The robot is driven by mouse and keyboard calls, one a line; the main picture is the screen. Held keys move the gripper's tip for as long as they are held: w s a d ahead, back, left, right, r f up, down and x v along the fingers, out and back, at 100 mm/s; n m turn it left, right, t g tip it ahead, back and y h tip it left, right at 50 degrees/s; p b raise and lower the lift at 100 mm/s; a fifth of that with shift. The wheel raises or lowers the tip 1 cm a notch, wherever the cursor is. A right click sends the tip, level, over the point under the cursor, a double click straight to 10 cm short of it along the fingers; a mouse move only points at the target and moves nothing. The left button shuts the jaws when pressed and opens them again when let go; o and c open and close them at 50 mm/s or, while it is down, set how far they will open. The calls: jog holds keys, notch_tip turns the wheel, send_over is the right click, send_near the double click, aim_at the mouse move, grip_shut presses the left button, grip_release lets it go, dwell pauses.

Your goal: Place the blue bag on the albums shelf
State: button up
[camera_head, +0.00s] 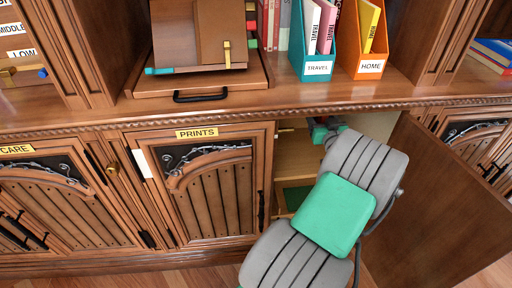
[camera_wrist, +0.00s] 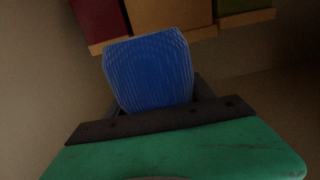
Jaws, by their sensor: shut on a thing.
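My gripper (camera_wrist: 165,120) is inside the open cabinet. In the wrist view it is shut on a blue ribbed thing that looks like the blue bag (camera_wrist: 150,70). The bag sticks out beyond the dark gripper edge, apart from the things behind it. Red (camera_wrist: 97,20), tan (camera_wrist: 170,12) and green (camera_wrist: 240,6) block-like things, perhaps albums, stand at the top of that view with light wood strips along their near edges. In the head view the bag cannot be made out, and my arm and the cabinet front hide much of the inside.
The cabinet door (camera_head: 440,200) stands open to the right of my arm. The closed PRINTS door (camera_head: 205,185) is at the left. The counter above holds a TRAVEL file box (camera_head: 316,62), a HOME file box (camera_head: 366,62) and a wooden stand (camera_head: 200,35).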

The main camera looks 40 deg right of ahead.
notch_tip(320, 180, down, 10)
jog(key=b, duration=0.4)
jog(key=shift+w+r, duration=0.1)
jog(key=shift+f, duration=0.2)
jog(key=o, duration=1.4)
jog(key=shift+o, duration=0.2)
jog(key=shift+r, duration=0.35)
jog(key=p+v, duration=0.2)
jog(key=v, duration=0.9)
jog(key=shift+f, duration=0.2)
jog(key=shift+s+a, duration=0.3)
jog(key=shift+s, duration=0.15)
